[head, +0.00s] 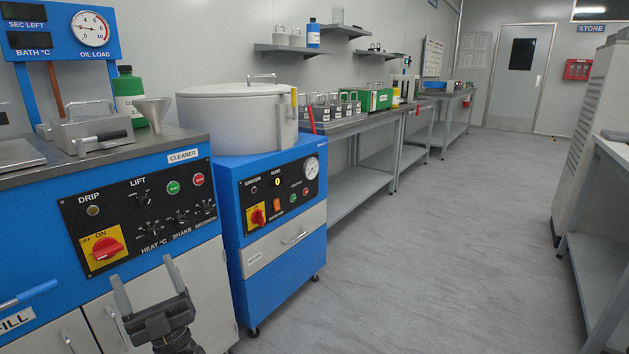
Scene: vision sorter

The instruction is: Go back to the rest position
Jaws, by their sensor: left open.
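My left gripper (148,284) is at the lower left of the head view, pointing up, in front of the blue cleaner cabinet. Its two grey fingers are spread apart with nothing between them. It appears clear of the cleaner's control panel (140,215) behind it. My right gripper is not in the view.
The blue cleaner (203,262) fills the left. Beside it stands a blue unit (285,272) with a lidded drum (232,118). Grey benches (360,182) line the wall beyond. The grey floor (450,230) between is clear.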

